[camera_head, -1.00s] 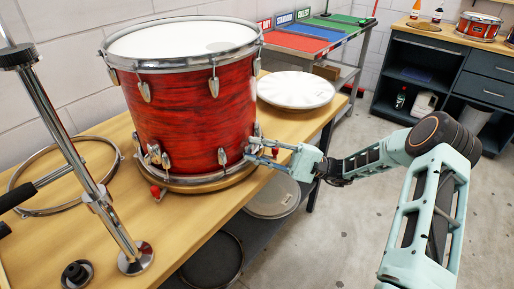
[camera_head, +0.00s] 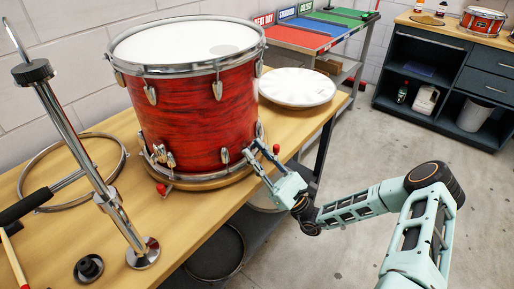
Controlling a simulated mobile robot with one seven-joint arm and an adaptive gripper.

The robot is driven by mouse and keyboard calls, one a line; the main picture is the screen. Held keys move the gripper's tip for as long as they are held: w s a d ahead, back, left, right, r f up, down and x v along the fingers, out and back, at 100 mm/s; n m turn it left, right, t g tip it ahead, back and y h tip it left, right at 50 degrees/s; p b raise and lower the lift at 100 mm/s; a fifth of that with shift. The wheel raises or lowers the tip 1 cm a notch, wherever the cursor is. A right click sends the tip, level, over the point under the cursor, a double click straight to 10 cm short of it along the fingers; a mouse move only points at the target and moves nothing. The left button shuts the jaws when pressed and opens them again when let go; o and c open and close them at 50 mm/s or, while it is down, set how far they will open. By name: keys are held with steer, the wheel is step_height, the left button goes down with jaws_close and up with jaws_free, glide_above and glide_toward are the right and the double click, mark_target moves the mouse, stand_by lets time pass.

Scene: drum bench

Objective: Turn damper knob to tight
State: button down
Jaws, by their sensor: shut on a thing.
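The red drum (camera_head: 195,115) with chrome hoop and lugs stands upright on a round wooden base (camera_head: 205,183) on the bench. My gripper (camera_head: 257,150) is at the drum's lower right side, its fingers pointing up and left toward the shell. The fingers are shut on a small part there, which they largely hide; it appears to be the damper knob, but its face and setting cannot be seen. A small red piece shows beside the fingertips. Chrome fittings (camera_head: 158,157) sit at the drum's lower left front.
A chrome stand (camera_head: 85,150) rises at the front left. A metal hoop (camera_head: 35,180) lies left of the drum, and a white round head (camera_head: 297,87) lies behind it to the right. A dark round item (camera_head: 215,250) is on the lower shelf. The floor at right is open.

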steer(key=m+t+h, duration=0.1)
steer(key=m+t, duration=0.1)
steer(key=m, duration=0.1)
steer(key=shift+t+h+p, duration=0.3)
steer(key=shift+t, duration=0.1)
steer(key=shift+m+t+h, duration=0.3)
steer(key=shift+m+t, duration=0.1)
steer(key=shift+m, duration=0.2)
steer(key=c, duration=1.6)
jaws_free()
steer(key=shift+a, duration=0.1)
steer(key=shift+s, duration=0.1)
steer(key=v, duration=1.2)
